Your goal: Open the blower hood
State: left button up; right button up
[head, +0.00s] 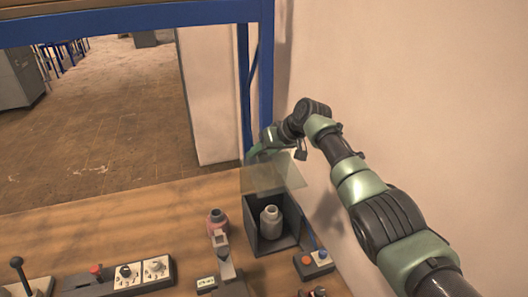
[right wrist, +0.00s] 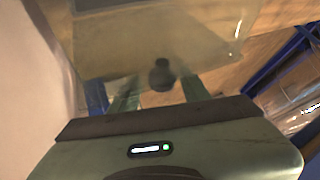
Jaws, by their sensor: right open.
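The blower is a dark open-fronted box (head: 279,246) on the wooden bench in the head view. A pale bottle-like piece (head: 270,222) stands inside it. The hood is a see-through panel (head: 283,173) that lies over the top of the box, tilted up, with the front of the box uncovered. My right gripper (head: 256,153) is at the hood's far edge. In the right wrist view its fingers (right wrist: 157,92) are apart, with the clear hood panel (right wrist: 105,45) just beyond them. I cannot tell whether they touch it. My left gripper is not in view.
Knob panels (head: 135,275) line the bench front. A blue frame post (head: 265,75) and the wall (head: 420,100) are close to my right arm.

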jog(key=b+v, duration=0.2)
jog(key=v, duration=0.4)
jog(key=shift+s+d+r, duration=0.15)
jog(key=shift+d+r, duration=0.05)
jog(key=shift+d, duration=0.15)
jog(key=shift+s+d+r, duration=0.15)
jog(key=shift+r, duration=0.15)
